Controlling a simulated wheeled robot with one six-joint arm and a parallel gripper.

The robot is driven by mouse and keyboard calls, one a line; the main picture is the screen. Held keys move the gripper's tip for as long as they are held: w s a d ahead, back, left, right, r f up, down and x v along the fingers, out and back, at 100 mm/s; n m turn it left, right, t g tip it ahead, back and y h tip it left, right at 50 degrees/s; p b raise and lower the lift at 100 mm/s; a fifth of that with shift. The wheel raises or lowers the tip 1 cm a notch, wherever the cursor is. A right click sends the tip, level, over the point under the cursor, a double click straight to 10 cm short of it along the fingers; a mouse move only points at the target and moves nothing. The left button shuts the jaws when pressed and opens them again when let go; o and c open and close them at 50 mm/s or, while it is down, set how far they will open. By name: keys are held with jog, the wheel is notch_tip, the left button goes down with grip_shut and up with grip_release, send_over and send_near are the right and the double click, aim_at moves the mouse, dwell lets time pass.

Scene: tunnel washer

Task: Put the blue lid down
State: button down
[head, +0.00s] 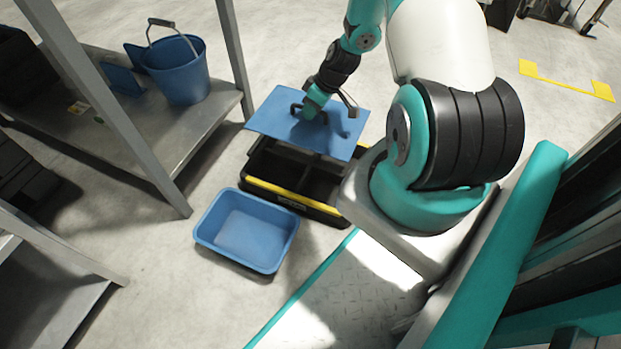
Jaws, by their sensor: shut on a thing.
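The blue lid (276,117) is a flat rectangular sheet with a dark handle near its middle. My gripper (308,109) is shut on the lid at this handle. The lid is above a black box (262,165) with a yellow stripe and hides the far part of that box. The near part of the box's inside shows open compartments below the lid. I cannot tell how large the gap between lid and box is. My fingertips are small and partly hidden in this view.
A blue tub (207,236) stands on the floor in front of the black box. A grey metal shelf (190,135) at the left carries a blue bucket (182,75). Another shelf (50,285) stands at the lower left. The floor between shelves and tub is clear.

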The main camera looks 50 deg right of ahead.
notch_tip(320, 180, down, 20)
jog(key=b, duration=1)
jog(key=c, duration=1.1)
grip_release()
jog(key=shift+r, duration=0.1)
